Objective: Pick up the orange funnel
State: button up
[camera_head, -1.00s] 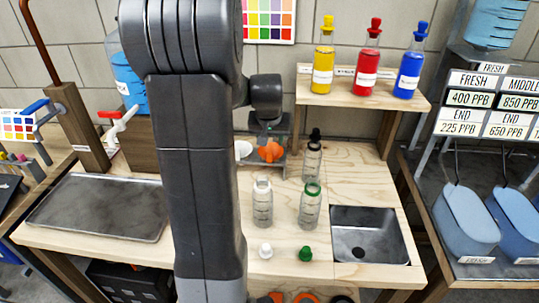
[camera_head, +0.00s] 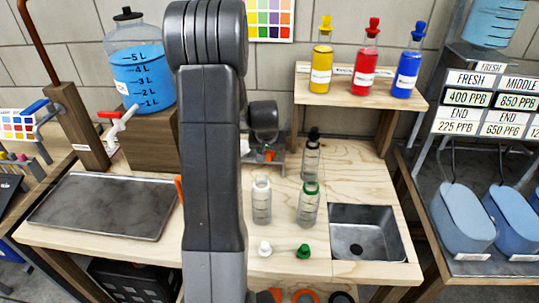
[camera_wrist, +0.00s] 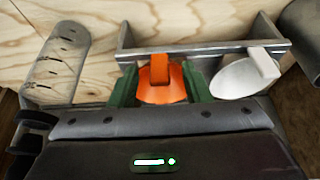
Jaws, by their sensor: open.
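The orange funnel (camera_wrist: 161,80) shows in the wrist view at a small metal rack (camera_wrist: 204,50). My gripper (camera_wrist: 159,72) is open, with one green finger on each side of the funnel. The fingers look very close to its sides; I cannot tell whether they touch it. The funnel's lower part is hidden behind the gripper body. In the head view my gripper (camera_head: 268,153) is at the rack behind the bottles, and my arm's end hides nearly all of the funnel.
A white funnel or scoop (camera_wrist: 245,77) sits right beside the gripper on the rack. Clear bottles (camera_head: 262,200) stand in front, near a sink (camera_head: 368,233). A metal tray (camera_head: 103,206) and a blue water jug (camera_head: 142,75) are left. A bottle shelf (camera_head: 350,88) stands behind.

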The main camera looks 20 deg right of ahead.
grip_shut()
